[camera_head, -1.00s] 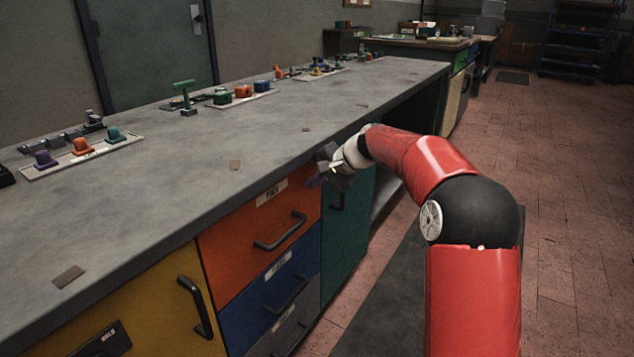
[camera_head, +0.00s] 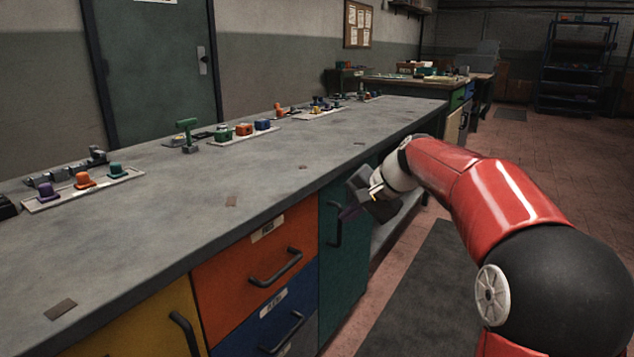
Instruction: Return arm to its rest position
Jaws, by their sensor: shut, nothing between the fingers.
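My gripper (camera_head: 352,205) is at the end of my red arm, in front of the teal cabinet door (camera_head: 343,250) and just off the front edge of the grey workbench (camera_head: 250,170). Its dark fingers point left and are shut with nothing in them. The gripper hides part of the teal door's upper area. My arm reaches in from the lower right, bent at a black joint.
Below the benchtop are an orange drawer (camera_head: 222,265), a blue drawer (camera_head: 262,325) and a yellow front (camera_head: 140,325), all shut. Panels with coloured knobs (camera_head: 84,181) and a green lever (camera_head: 187,132) stand along the bench's back. The floor right of the bench (camera_head: 535,165) is clear.

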